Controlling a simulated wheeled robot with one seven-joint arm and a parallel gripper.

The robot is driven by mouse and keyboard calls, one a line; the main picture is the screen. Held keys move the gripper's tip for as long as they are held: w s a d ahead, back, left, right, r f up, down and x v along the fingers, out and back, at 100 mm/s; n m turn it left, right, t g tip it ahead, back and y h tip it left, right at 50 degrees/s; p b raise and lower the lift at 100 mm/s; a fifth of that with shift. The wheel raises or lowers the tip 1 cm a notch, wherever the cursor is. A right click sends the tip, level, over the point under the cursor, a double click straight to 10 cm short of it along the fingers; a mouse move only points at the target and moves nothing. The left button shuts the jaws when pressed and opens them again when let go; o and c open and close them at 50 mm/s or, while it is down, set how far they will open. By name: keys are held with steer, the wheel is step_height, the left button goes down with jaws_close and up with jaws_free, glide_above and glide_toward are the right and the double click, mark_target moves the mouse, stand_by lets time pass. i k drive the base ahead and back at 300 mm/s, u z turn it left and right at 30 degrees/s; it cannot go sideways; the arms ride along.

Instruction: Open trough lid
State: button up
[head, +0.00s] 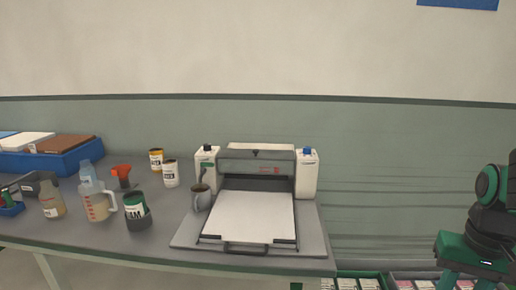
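A grey cover with a small red mark spans the back between two white containers. I cannot tell which part is the trough lid. My gripper (467,284) is at the far lower right, pointing down, well apart from the machine. Its green fingers stand apart with a gap between them; the tips are cut off by the frame.
Boxes with green edges (358,282) lie low at right.

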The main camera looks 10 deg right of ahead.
mark_target(225, 153)
steer(key=z, duration=0.05)
steer(key=i, duration=1)
steer(key=u, duration=0.1)
